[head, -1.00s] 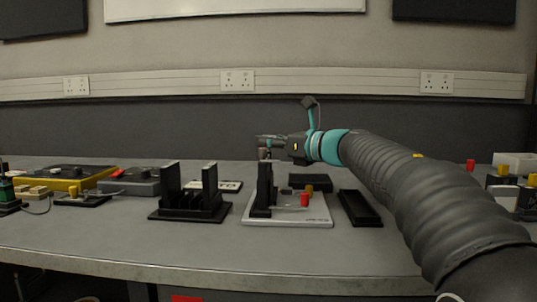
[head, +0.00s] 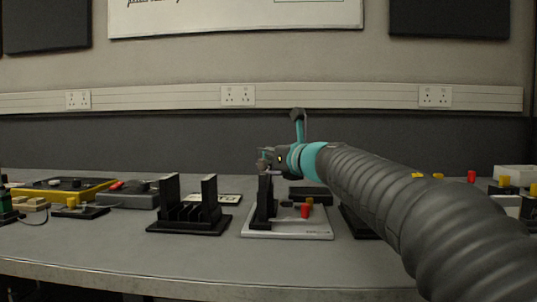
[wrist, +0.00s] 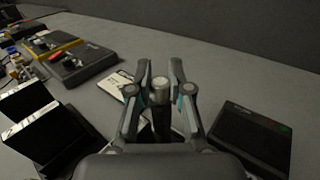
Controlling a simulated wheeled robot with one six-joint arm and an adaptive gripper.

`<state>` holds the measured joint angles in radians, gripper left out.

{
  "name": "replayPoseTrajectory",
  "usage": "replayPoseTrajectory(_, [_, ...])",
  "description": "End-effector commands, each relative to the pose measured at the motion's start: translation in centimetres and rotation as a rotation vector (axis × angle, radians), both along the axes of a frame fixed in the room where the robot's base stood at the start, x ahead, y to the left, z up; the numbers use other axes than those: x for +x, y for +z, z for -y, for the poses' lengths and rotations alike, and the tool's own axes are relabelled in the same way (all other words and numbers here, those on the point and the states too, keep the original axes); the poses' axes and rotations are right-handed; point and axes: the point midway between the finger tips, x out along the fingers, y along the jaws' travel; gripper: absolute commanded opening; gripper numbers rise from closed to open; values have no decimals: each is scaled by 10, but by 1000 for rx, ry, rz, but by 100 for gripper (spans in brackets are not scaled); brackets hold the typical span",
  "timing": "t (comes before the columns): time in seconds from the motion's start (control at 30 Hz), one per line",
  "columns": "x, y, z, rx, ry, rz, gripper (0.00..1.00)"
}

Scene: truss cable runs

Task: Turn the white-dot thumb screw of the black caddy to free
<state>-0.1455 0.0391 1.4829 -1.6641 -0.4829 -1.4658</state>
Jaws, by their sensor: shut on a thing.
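A black upright holder (head: 263,207), probably the black caddy, stands on a pale plate (head: 290,235) in the head view. My gripper (head: 264,163) is right at its top. In the wrist view my gripper (wrist: 160,92) has its two fingers on either side of a silver round knob (wrist: 160,84), which looks like the thumb screw, and is shut on it. A black post (wrist: 160,125) shows below the knob. No white dot can be made out. The knob itself is hidden or too small in the head view.
A black slotted rack (head: 190,213) with two uprights stands close on the left. Behind it lies a small lettered card (head: 222,198). A red knob (head: 306,211) is on the pale plate. A dark flat box (wrist: 250,138) lies to the right in the wrist view.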

Motion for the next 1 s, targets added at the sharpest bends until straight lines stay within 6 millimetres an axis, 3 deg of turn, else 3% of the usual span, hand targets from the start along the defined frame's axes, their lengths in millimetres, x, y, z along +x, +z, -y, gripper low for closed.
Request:
replayPoseTrajectory(0.1, [0, 0, 0, 0, 0, 0, 0])
replayPoseTrajectory(0.13, [0, 0, 0, 0, 0, 0, 24])
replayPoseTrajectory(0.23, [0, 0, 0, 0, 1, 0, 46])
replayPoseTrajectory(0.67, [-7, 0, 6, 1, 0, -1, 46])
replayPoseTrajectory(1.0, [-58, 1, 43, 0, -2, 1, 46])
